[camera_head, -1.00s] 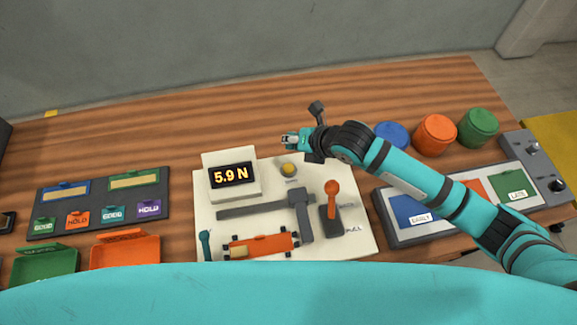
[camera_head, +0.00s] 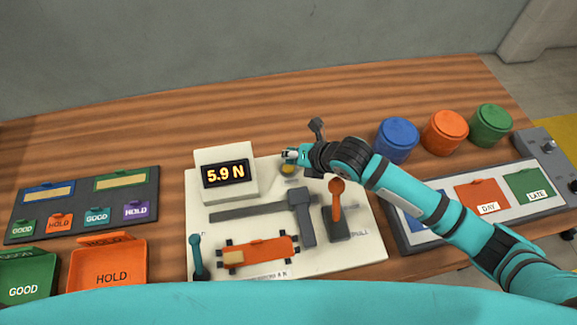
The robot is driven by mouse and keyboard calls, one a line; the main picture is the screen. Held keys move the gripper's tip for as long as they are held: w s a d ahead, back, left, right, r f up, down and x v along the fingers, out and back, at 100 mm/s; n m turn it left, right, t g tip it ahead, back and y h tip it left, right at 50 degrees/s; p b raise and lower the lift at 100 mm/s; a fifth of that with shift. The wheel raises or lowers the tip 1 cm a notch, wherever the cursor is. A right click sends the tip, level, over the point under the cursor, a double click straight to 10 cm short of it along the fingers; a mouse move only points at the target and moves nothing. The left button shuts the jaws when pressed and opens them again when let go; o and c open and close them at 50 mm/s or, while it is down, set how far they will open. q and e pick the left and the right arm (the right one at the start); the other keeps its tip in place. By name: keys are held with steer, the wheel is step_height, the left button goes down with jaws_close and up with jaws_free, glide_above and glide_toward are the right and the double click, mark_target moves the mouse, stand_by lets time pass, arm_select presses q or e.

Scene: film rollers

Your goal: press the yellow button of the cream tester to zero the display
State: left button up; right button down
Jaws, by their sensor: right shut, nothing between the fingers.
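The cream tester (camera_head: 345,258) lies on the wooden bench with its raised display box at the back left. The display (camera_head: 225,174) reads 5.9 N. The yellow button (camera_head: 288,170) is to the right of the display and partly hidden by my right gripper. My right gripper (camera_head: 287,155) is shut and empty, with its tip at the far edge of the button as seen here. I cannot tell whether it touches the button. My left gripper is not in view.
An orange-knobbed lever (camera_head: 336,205) stands on the tester, right of the button. An orange roller piece (camera_head: 266,250) lies at its front. Blue (camera_head: 397,140), orange (camera_head: 445,133) and green (camera_head: 491,125) round containers stand at the back right. A dark label board (camera_head: 85,203) lies left.

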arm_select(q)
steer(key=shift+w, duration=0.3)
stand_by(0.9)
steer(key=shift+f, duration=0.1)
arm_select(e)
steer(key=shift+f, duration=0.45)
arm_select(q)
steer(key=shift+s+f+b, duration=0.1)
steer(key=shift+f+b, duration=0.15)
steer(key=shift+b, duration=0.1)
arm_select(e)
steer(key=shift+f, duration=0.55)
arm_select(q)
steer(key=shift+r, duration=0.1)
arm_select(e)
steer(key=shift+s+r, duration=0.1)
arm_select(q)
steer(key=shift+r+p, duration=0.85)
steer(key=shift+p, duration=0.1)
arm_select(e)
steer(key=shift+r, duration=0.9)
step_height(320, 180, up, 5)
steer(key=p, duration=0.5)
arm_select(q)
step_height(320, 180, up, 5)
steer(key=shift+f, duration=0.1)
